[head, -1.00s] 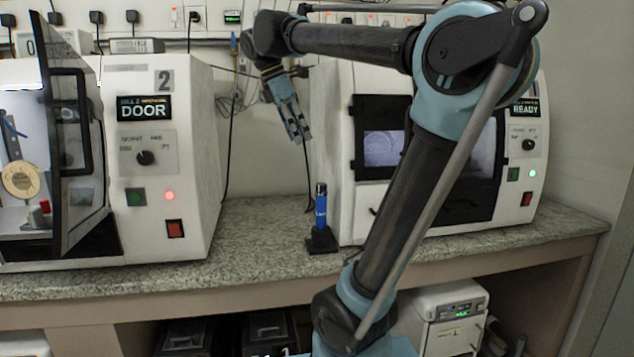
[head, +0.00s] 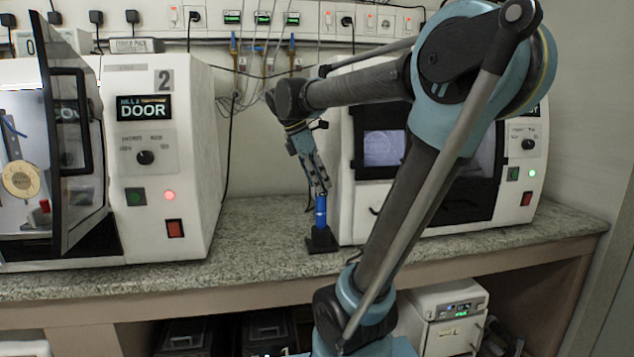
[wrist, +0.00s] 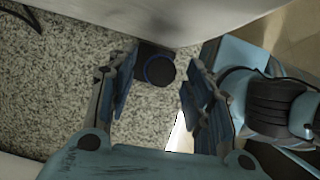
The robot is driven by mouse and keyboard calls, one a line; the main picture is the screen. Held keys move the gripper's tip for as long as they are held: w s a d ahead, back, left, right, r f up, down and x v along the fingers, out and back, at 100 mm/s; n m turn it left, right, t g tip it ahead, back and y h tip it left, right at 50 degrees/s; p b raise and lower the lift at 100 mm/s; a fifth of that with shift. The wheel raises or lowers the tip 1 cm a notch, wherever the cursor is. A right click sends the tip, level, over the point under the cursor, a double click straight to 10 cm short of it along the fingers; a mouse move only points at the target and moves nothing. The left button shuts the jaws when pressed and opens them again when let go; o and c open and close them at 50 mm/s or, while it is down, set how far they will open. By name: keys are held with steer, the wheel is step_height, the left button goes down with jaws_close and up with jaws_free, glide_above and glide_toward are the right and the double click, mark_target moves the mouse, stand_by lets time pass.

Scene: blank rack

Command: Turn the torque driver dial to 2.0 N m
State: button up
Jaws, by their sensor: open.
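The torque driver (head: 320,211) is a blue cylinder standing upright in a black base (head: 321,240) on the counter, beside the right-hand machine. My gripper (head: 322,187) is at the driver's top in the head view, pointing down; I cannot tell whether it touches. In the wrist view the open fingers (wrist: 152,92) spread to either side of the driver, whose dark round top (wrist: 159,69) with a blue rim shows between and beyond them. No dial scale or setting is readable in either view.
A white machine (head: 205,150) marked 2 stands at left with its dark door (head: 75,150) open. Another white machine (head: 345,215) stands close to the driver's right. The granite counter (head: 250,235) between them is otherwise clear. Cables hang on the back wall.

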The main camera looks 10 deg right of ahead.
steer(key=shift+d+f, duration=0.1)
steer(key=shift+f, duration=0.1)
steer(key=c, duration=1.1)
